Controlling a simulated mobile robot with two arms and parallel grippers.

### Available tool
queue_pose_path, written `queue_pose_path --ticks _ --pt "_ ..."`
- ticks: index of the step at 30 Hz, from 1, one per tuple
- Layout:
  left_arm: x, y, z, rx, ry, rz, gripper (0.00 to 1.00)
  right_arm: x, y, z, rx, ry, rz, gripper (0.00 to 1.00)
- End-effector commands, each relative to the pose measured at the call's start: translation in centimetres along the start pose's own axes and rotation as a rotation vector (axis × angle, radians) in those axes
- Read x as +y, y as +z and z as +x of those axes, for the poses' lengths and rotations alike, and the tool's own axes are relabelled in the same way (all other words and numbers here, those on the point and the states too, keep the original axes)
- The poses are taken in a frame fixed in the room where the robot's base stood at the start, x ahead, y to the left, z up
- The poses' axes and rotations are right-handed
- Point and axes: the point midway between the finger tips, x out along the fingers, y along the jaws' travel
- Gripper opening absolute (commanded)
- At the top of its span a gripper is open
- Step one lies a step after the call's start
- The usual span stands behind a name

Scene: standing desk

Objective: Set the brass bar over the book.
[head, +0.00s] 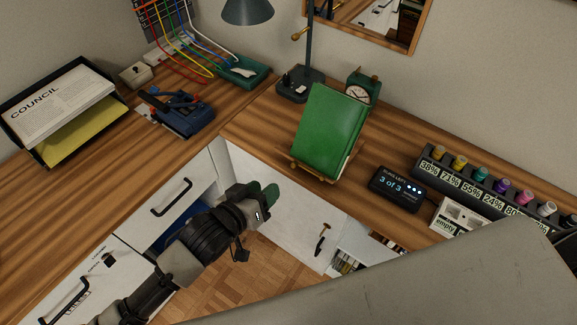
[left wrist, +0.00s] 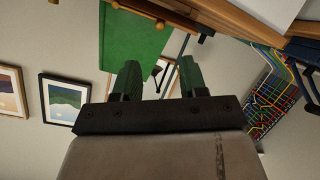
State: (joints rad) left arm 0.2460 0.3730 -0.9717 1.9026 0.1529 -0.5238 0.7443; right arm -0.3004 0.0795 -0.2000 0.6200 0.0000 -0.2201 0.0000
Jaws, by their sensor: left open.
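The green book (head: 328,130) leans back, closed, on a wooden stand (head: 312,172) on the desk. In the left wrist view the book (left wrist: 135,38) shows large beyond the fingers, with the wooden stand's edge (left wrist: 225,30) beside it. I cannot clearly make out a brass bar on the stand or book. My left gripper (head: 268,193) is in front of and below the book, apart from it, over the gap before the desk's front edge. It is open and empty, its green-padded fingers spread in the left wrist view (left wrist: 157,82). My right gripper is not in view.
A small display (head: 398,190) and a rack of coloured bottles (head: 485,185) stand right of the book. A lamp (head: 297,82) and a green clock (head: 362,85) stand behind it. A blue tool (head: 182,112) and paper tray (head: 62,110) are left.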

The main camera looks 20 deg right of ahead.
Motion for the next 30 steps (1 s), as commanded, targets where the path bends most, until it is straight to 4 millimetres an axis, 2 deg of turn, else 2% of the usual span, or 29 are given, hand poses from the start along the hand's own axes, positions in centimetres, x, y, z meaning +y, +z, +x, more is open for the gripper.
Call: queue_pose_path --ticks 5,12,18,23,30 --pt "0.2 -0.1 2.1 0.001 0.003 -0.001 0.43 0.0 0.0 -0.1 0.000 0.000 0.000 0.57" --pt "0.1 -0.2 6.8 0.002 0.002 0.002 0.43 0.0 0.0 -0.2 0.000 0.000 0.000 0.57" --pt "0.1 -0.1 9.5 0.001 0.001 0.000 0.43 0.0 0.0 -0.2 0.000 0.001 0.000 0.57" --pt "0.1 -0.1 10.4 0.001 0.001 0.001 0.43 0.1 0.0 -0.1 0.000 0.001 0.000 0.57" --pt "0.1 -0.1 10.6 0.002 0.001 0.001 0.43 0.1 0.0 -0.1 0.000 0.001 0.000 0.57"
